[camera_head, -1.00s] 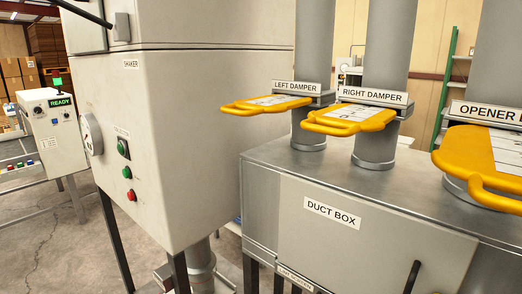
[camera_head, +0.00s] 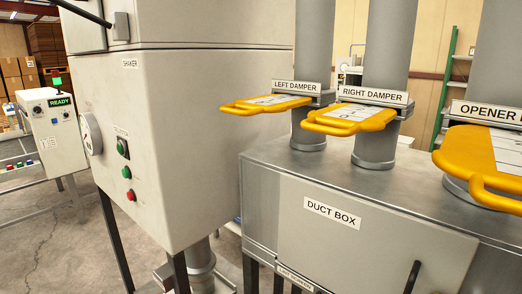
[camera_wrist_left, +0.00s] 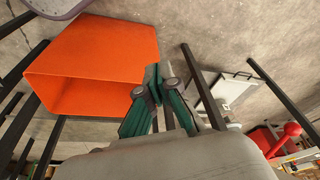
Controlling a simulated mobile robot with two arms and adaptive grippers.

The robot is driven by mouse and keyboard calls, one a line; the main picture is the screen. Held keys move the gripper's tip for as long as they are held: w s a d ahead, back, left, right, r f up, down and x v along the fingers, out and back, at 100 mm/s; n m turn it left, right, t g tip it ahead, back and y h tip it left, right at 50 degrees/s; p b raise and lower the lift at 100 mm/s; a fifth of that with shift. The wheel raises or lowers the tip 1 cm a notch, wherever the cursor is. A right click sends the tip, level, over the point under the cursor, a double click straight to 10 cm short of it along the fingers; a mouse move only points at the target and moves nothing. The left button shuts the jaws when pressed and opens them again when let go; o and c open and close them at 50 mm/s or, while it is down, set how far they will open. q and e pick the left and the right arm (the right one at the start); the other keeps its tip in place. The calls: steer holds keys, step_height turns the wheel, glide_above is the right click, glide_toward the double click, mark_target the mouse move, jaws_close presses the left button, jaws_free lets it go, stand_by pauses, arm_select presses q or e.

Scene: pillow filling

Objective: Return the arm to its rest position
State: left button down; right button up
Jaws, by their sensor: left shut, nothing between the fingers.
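My left gripper (camera_wrist_left: 150,82) shows in the left wrist view, with dark green fingers shut and nothing between them. It hangs above a concrete floor, and an orange open box-shaped thing (camera_wrist_left: 120,45) is beside it on the left. I cannot tell the distance between them. Neither of my arms shows in the head view. My right gripper is in no view.
In the head view, a shaker cabinet (camera_head: 180,190) stands in the middle left. A duct box (camera_head: 390,245) with yellow-handled left (camera_head: 265,104) and right (camera_head: 355,117) dampers stands right. In the wrist view, dark legs (camera_wrist_left: 203,88) and a red knobbed thing (camera_wrist_left: 290,131) are near.

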arm_select(q)
steer(key=s+f+g, duration=0.1)
steer(key=s+f, duration=0.2)
steer(key=f, duration=0.6)
steer(key=s+f, duration=0.2)
steer(key=f, duration=0.7)
steer(key=s+a+f+g, duration=0.1)
steer(key=s+a+f, duration=0.2)
steer(key=s+f, duration=0.9)
steer(key=s, duration=0.3)
steer(key=shift+a+f, duration=0.15)
steer(key=shift+f, duration=0.15)
steer(key=shift+w, duration=0.15)
